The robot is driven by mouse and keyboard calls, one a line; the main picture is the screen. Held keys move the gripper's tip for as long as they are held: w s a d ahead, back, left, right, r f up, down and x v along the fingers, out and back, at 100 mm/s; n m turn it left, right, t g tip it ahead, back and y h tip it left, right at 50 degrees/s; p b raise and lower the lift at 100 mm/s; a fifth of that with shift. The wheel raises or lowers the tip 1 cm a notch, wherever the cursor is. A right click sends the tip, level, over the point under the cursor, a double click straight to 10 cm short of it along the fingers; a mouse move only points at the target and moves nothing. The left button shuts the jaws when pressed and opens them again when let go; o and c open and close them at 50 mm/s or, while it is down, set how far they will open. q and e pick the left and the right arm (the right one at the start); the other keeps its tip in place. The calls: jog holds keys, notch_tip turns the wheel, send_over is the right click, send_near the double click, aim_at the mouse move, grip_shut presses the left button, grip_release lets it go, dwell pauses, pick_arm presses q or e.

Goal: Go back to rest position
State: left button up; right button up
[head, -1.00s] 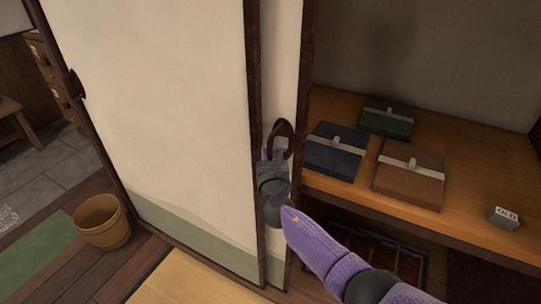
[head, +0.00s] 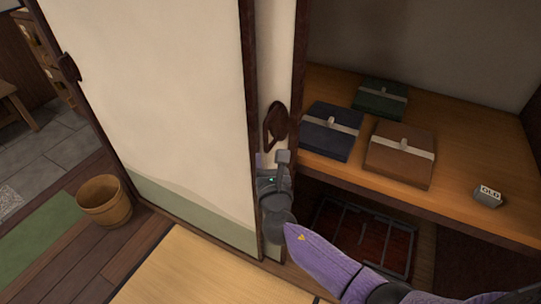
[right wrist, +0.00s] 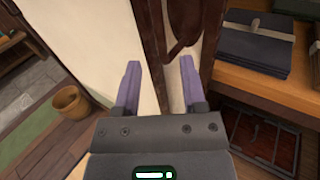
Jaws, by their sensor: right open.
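My right gripper (head: 270,160) is in front of the sliding door's edge, just below the dark oval door pull (head: 275,123). In the right wrist view the gripper (right wrist: 158,75) has its two purple fingers spread apart with nothing held between them. The door pull (right wrist: 184,25) shows there ahead of the fingers and apart from them. The cream sliding door panel (head: 160,100) stands to the left of the gripper, and the cupboard is open to the right. My left gripper is not in view.
The wooden shelf (head: 465,190) holds a navy box (head: 325,137), a brown box (head: 398,165), a green box (head: 380,95) and a small block marked OLD (head: 488,195). A dark rack (head: 360,238) lies below. A wooden bucket (head: 104,203) stands on the floor at left.

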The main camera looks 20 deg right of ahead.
jog(key=shift+v, duration=0.95)
jog(key=shift+f, duration=0.15)
jog(key=s+d+f+m+g+y, duration=0.1)
jog(key=s+f+m+g, duration=0.45)
jog(key=f, duration=0.55)
jog(key=s+d+f+m+g+y, duration=0.1)
jog(key=s+f+m+g, duration=0.2)
jog(key=s+f+m, duration=0.6)
jog(key=s+f+m+g+y, duration=0.1)
jog(key=s+f+m, duration=0.3)
jog(key=s, duration=0.6)
jog(key=s+f+m+g+y, duration=0.1)
jog(key=s+f+m+g, duration=0.3)
jog(key=s, duration=0.6)
jog(key=s+a+f+m+g, duration=0.1)
jog(key=s+f+m+g, duration=0.2)
jog(key=s+f+m, duration=0.3)
jog(key=s+m, duration=0.1)
jog(key=s, duration=0.3)
jog(key=shift+s+m+y, duration=0.2)
jog(key=shift+m+y, duration=0.15)
jog(key=shift+y, duration=0.05)
